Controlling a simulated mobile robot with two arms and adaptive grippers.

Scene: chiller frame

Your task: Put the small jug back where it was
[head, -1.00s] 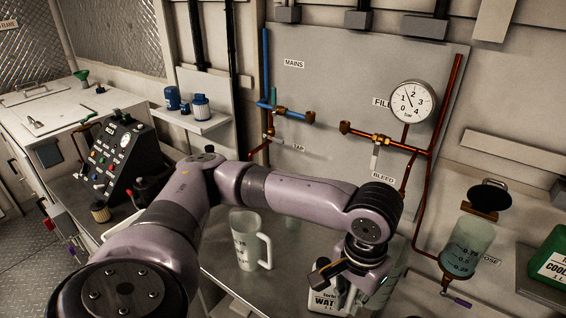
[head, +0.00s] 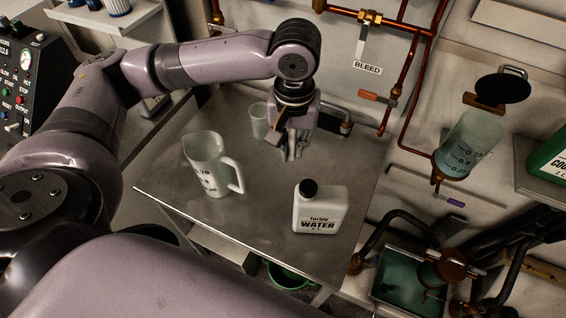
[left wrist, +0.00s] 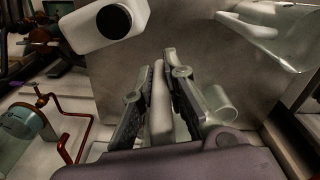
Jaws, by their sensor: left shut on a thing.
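The small jug (head: 259,121) is a pale, translucent cup near the back of the metal table (head: 265,225), behind and right of the large jug (head: 207,170). My left gripper (head: 291,150) is just right of the small jug. In the left wrist view, its fingers (left wrist: 160,95) are closed around a pale upright bar that looks like the small jug's handle. The jug's body (left wrist: 220,104) shows beside the right finger there. The jug looks upright; whether its base touches the table is hard to tell. My right gripper is not in view.
A white water bottle (head: 320,210) with a black cap stands at the table's front right. A hanging measuring vessel (head: 468,145) is at right. Bare tabletop lies between the large jug and the bottle.

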